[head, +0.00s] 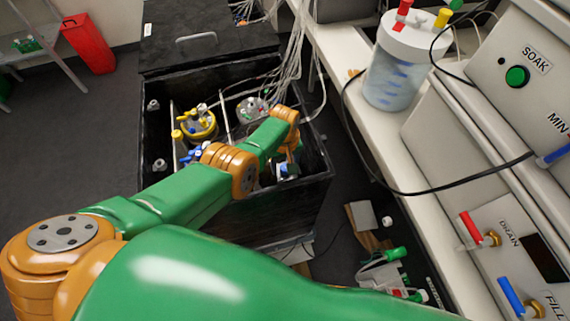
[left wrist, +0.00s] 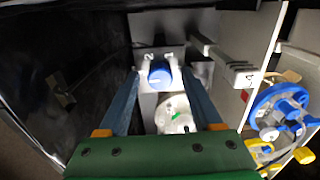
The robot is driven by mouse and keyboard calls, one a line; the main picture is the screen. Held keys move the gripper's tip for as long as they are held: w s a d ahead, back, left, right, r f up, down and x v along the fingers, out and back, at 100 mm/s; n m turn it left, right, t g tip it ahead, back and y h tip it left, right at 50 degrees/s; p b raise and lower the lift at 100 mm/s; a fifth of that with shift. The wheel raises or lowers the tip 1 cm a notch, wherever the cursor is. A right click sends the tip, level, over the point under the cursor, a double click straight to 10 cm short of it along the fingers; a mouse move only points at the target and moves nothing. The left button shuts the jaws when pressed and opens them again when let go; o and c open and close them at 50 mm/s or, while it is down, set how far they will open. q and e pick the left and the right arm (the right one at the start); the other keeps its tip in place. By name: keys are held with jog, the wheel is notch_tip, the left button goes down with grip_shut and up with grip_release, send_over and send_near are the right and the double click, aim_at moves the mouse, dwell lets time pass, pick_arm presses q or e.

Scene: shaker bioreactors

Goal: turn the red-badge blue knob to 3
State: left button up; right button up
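In the left wrist view a blue knob (left wrist: 160,74) sits on a pale plate with small dark marks, which I cannot read with certainty. My left gripper (left wrist: 160,78) is open, with one blue finger on each side of the knob. Gaps show between the fingers and the knob, so contact cannot be confirmed. In the head view my left gripper (head: 287,168) reaches down into the right part of the black shaker box (head: 155,125). The arm covers most of the knob's surroundings there. My right gripper is not in view.
A yellow-topped vessel (head: 199,124) and another vessel (head: 252,110) stand in the box beside my arm. A blue wheel-like part (left wrist: 280,112) lies right of the gripper, beyond a white divider (left wrist: 262,75). Cables hang over the box's back. A bench stands at right.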

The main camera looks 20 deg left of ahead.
aim_at(285, 167)
pick_arm(q)
jog(key=shift+r, duration=0.1)
notch_tip(285, 167, up, 7)
jog(key=p, duration=0.5)
jog(key=shift+p, duration=0.35)
